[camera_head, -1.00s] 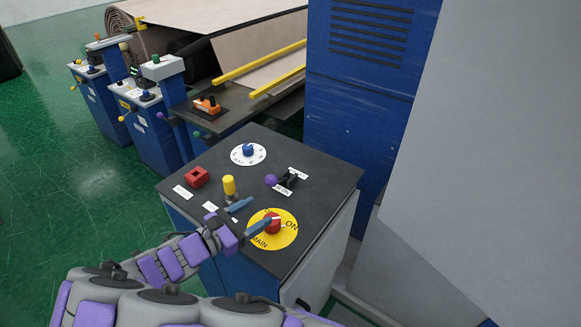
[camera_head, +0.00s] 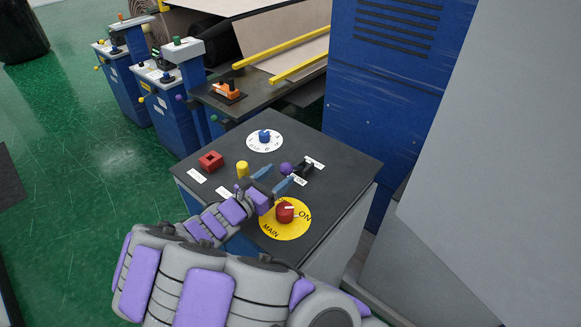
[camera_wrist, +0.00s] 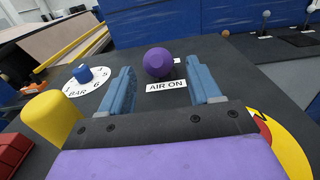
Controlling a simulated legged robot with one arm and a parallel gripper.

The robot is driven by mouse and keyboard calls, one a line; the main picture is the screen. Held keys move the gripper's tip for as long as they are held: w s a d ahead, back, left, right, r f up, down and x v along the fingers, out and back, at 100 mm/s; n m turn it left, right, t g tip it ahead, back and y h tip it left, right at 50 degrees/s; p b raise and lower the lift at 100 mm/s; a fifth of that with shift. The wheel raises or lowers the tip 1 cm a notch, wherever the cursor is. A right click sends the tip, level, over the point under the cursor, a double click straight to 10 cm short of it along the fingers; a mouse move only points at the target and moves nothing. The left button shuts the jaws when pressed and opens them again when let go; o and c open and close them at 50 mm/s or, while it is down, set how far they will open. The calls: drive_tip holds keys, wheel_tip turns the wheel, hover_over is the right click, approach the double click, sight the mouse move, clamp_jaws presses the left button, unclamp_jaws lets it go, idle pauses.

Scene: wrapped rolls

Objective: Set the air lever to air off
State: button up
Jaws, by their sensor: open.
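The air lever has a purple ball knob (camera_head: 286,169) on a dark base (camera_head: 302,170) at the right of the black control panel top (camera_head: 335,150). In the wrist view the purple knob (camera_wrist: 158,62) stands just beyond and between my fingertips, behind a label reading "AIR ON" (camera_wrist: 166,86). My gripper (camera_head: 274,179) is open, its two blue fingers pointing at the knob. In the wrist view my gripper (camera_wrist: 164,85) shows nothing between its fingers. The lever's base is mostly hidden behind the knob there.
Close around are a yellow button (camera_head: 242,169), a red square switch (camera_head: 210,160), a blue dial (camera_head: 264,136) marked BAR, and a red main switch (camera_head: 285,211) on a yellow disc. A blue cabinet (camera_head: 380,90) stands behind the panel.

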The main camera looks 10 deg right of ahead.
sight(289, 166)
drive_tip(key=x, duration=0.5)
drive_tip(key=shift+w+a+b, duration=0.15)
drive_tip(key=shift+w+b, duration=0.2)
drive_tip(key=shift+w+d, duration=0.15)
drive_tip(key=shift+d, duration=0.4)
drive_tip(key=shift+c, duration=0.2)
drive_tip(key=shift+a, duration=0.15)
drive_tip(key=c, duration=0.4)
clamp_jaws()
